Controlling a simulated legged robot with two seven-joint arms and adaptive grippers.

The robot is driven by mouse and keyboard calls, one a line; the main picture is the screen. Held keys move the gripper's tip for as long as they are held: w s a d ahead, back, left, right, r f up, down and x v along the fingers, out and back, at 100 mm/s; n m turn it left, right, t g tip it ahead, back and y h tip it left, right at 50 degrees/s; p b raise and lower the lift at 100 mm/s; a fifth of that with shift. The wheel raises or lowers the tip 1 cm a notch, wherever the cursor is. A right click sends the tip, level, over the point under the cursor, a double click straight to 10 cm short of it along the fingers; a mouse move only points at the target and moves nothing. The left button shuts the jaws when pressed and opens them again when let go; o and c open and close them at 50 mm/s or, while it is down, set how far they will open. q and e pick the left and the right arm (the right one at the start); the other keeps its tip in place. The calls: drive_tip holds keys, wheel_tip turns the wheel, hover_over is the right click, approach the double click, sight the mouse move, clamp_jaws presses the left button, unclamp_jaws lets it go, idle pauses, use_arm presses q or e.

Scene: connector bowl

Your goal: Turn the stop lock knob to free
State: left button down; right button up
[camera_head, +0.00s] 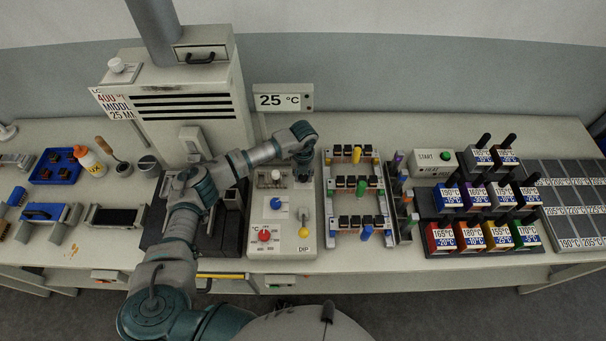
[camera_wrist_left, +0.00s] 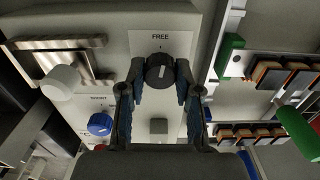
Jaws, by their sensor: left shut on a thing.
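The stop lock knob is the round black knob (camera_wrist_left: 159,71) in the left wrist view, with a white pointer line on its face. The word FREE (camera_wrist_left: 160,36) is printed on the pale panel just above it in that picture. The pointer line looks near upright, towards the label. My left gripper (camera_wrist_left: 161,80) has its fingers on both sides of the knob and is shut on it. In the head view my left gripper (camera_head: 303,168) is over the top right of the control panel (camera_head: 285,246) and hides the knob. My right gripper is not in view.
A rack (camera_head: 357,201) with black connectors and coloured pegs stands close on the right. The grey cabinet (camera_head: 180,98) stands behind my left arm.

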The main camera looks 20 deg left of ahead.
use_arm(q)
drive_tip(key=shift+w+r+n, duration=0.25)
drive_tip(key=shift+r+n, duration=0.05)
drive_tip(key=shift+n, duration=0.7)
drive_tip(key=c, duration=1)
unclamp_jaws()
drive_tip(key=shift+o, duration=1)
drive_tip(key=shift+f, duration=0.25)
